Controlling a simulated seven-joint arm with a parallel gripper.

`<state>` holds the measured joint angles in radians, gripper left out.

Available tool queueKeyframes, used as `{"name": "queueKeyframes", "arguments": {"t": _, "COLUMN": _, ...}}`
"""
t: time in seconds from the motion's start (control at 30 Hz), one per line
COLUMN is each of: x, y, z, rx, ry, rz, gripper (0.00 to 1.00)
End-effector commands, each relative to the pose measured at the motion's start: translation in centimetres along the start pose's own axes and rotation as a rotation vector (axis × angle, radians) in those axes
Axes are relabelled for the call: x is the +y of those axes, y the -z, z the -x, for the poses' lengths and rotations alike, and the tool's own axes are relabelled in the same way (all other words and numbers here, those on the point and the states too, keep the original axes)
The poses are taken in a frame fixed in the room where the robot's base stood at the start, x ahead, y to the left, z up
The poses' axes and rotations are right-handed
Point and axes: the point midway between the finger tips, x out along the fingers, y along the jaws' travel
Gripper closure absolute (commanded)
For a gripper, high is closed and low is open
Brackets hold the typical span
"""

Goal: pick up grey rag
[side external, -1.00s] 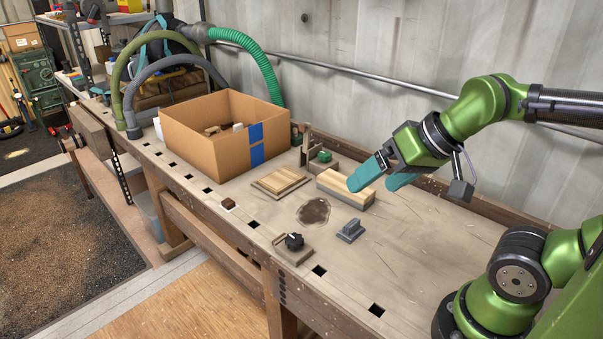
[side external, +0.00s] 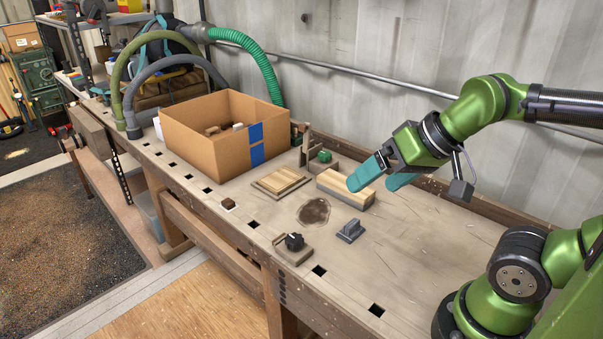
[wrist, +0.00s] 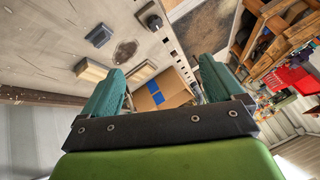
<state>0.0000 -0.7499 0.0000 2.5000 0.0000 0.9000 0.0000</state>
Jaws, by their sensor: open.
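I cannot make out a clear grey rag in either view. A flat, dark grey-brown patch (side external: 314,211) lies in the middle of the bench; it also shows in the wrist view (wrist: 125,52). I cannot tell whether it is cloth or a stain. A small grey block-like piece with a raised ridge (side external: 350,231) sits to its right, also in the wrist view (wrist: 99,36). My gripper (side external: 380,181) has teal fingers. It is open and empty, held above the back of the bench, clear of the patch. Its fingers frame the cardboard box in the wrist view (wrist: 162,70).
A wood-topped block (side external: 345,189) stands behind the patch. A slatted wooden panel (side external: 281,181) and an open cardboard box (side external: 200,150) holding small pieces are leftward. A black knob on a base (side external: 294,244) is near the front edge. The right bench (side external: 440,240) is clear.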

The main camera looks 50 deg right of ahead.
Motion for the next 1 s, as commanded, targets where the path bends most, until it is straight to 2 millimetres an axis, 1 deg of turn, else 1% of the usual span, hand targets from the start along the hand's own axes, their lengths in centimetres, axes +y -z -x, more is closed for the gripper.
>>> {"name": "queueKeyframes", "arguments": {"t": 0.27, "x": 0.1, "y": 0.0, "z": -0.1, "rx": -0.004, "ry": -0.003, "rz": -0.003, "gripper": 0.0}}
{"name": "queueKeyframes", "arguments": {"t": 0.37, "x": 0.6, "y": 0.0, "z": -1.0, "rx": -0.039, "ry": -0.023, "rz": -0.02, "gripper": 0.0}}
{"name": "queueKeyframes", "arguments": {"t": 0.47, "x": 1.4, "y": 1.0, "z": -2.5, "rx": -0.097, "ry": -0.063, "rz": -0.044, "gripper": 0.0}}
{"name": "queueKeyframes", "arguments": {"t": 0.57, "x": 2.8, "y": 2.6, "z": -4.3, "rx": -0.185, "ry": -0.126, "rz": -0.035, "gripper": 0.0}}
{"name": "queueKeyframes", "arguments": {"t": 0.67, "x": 4.6, "y": 4.4, "z": -6.4, "rx": -0.285, "ry": -0.189, "rz": 0.008, "gripper": 0.0}}
{"name": "queueKeyframes", "arguments": {"t": 0.8, "x": 7.6, "y": 6.5, "z": -9.0, "rx": -0.423, "ry": -0.26, "rz": 0.097, "gripper": 0.0}}
{"name": "queueKeyframes", "arguments": {"t": 0.9, "x": 9.4, "y": 7.6, "z": -10.3, "rx": -0.507, "ry": -0.293, "rz": 0.168, "gripper": 0.0}}
{"name": "queueKeyframes", "arguments": {"t": 1.0, "x": 10.5, "y": 8.8, "z": -10.7, "rx": -0.565, "ry": -0.307, "rz": 0.253, "gripper": 0.0}}
